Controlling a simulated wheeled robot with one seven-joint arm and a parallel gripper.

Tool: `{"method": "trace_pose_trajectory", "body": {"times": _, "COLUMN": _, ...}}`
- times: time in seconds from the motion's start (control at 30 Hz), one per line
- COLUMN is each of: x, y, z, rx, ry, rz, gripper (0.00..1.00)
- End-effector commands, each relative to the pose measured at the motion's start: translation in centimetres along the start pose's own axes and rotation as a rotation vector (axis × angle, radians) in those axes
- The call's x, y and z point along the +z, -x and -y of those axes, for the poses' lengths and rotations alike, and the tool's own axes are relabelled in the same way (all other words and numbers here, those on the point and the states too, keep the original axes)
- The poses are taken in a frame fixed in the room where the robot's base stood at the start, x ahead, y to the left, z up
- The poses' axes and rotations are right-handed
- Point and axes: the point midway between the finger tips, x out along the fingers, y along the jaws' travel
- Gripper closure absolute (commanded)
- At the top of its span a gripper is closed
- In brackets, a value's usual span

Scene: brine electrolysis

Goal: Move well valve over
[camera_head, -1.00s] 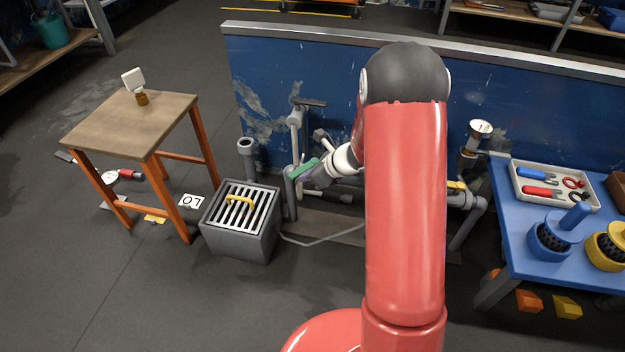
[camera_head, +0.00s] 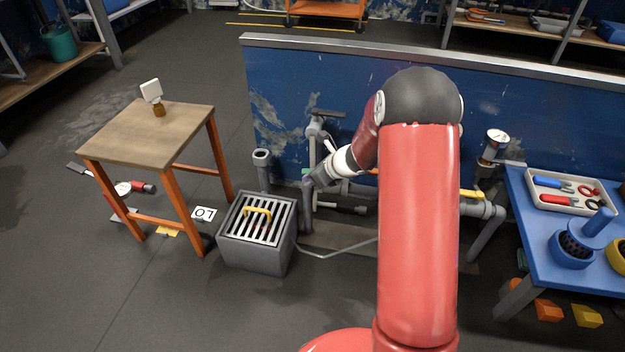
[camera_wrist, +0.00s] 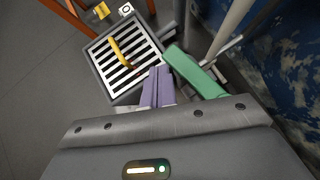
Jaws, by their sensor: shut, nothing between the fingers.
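A green lever handle (camera_wrist: 195,72) sits on the grey pipework beside a grey box with a slatted grate (camera_wrist: 97,62). In the head view the box (camera_head: 252,256) stands on the floor, with a yellow handle (camera_head: 258,211) on its grate. Only a small green bit of the lever (camera_head: 305,171) shows there, beside my gripper (camera_head: 308,188). In the wrist view the purple fingers of my gripper (camera_wrist: 159,72) are together and empty. They lie just left of the lever, by the box's edge. Whether they touch the lever cannot be told.
Grey pipes (camera_head: 262,172) and a blue wall panel (camera_head: 290,90) stand behind the box. A wooden-topped stool (camera_head: 135,140) is to the left. A blue table (camera_head: 545,245) with a tool tray (camera_head: 547,203) is at right. Floor in front of the box is clear.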

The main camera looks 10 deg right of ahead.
Motion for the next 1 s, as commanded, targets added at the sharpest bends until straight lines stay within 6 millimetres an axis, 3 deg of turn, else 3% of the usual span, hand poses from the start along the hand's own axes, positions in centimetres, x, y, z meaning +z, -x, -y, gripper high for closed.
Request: {"method": "trace_pose_trajectory", "body": {"times": 1.0, "x": 0.52, "y": -0.45, "z": 0.7, "rx": 0.0, "ry": 0.001, "rz": 0.0, "gripper": 1.0}}
